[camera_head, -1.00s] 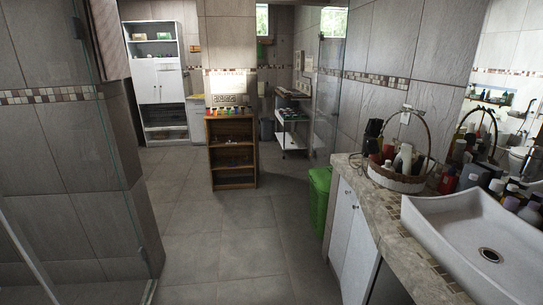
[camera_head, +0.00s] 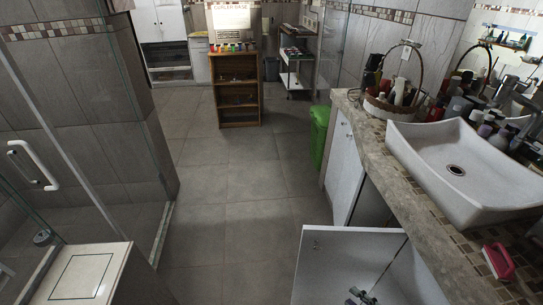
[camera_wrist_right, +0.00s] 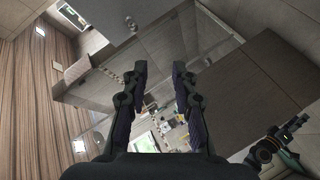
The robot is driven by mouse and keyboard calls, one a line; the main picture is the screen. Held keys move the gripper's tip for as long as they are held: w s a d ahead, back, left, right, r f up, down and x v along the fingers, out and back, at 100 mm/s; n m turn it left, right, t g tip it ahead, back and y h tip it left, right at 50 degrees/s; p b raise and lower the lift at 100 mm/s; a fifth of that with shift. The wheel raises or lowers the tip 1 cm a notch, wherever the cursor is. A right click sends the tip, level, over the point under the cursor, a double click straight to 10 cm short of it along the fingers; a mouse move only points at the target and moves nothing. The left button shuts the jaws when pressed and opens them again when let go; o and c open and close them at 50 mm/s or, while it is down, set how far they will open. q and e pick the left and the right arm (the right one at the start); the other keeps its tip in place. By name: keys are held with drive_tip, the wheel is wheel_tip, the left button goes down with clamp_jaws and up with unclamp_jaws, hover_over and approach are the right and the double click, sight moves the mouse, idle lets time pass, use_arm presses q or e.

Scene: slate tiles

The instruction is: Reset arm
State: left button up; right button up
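My right gripper (camera_head: 361,297) shows small at the bottom edge of the head view, in front of the open white cabinet below the counter. In the right wrist view its two dark fingers (camera_wrist_right: 160,72) stand apart with nothing between them, so it is open and empty. My left gripper does not show in the head view. A dark jointed arm part (camera_wrist_right: 282,140) at the right of the wrist view may be my left arm; its finger state is unclear.
The counter (camera_head: 372,150) with a white sink (camera_head: 425,150), basket (camera_head: 385,105) and bottles runs along the right. An open white door (camera_head: 335,265) stands below it. A green bin (camera_head: 318,135), wooden shelf (camera_head: 237,90) and glass shower (camera_head: 90,120) flank clear floor (camera_head: 235,210).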

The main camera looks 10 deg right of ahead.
drive_tip(key=w+d+m+h, duration=0.1)
drive_tip(key=w+m+h, duration=0.5)
drive_tip(key=m, duration=0.1)
drive_tip(key=s+a+r+m+g+h, duration=0.3)
drive_tip(key=s+a+r+m+g, duration=0.15)
drive_tip(key=s+m+g, duration=0.4)
drive_tip(key=s+d+f+m+g+p, duration=0.1)
drive_tip(key=d+f, duration=0.1)
drive_tip(key=f, duration=1.2)
drive_tip(key=s+d+f+m+g, duration=0.1)
drive_tip(key=s+d+f, duration=0.1)
drive_tip(key=f, duration=1.1)
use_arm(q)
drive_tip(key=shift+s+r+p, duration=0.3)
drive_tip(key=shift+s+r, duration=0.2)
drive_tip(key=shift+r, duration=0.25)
use_arm(e)
drive_tip(key=s+f, duration=1.3)
drive_tip(key=s, duration=0.4)
drive_tip(key=shift+s+d+f+g, duration=0.2)
drive_tip(key=shift+d+f+g, duration=0.15)
drive_tip(key=shift+g, duration=0.1)
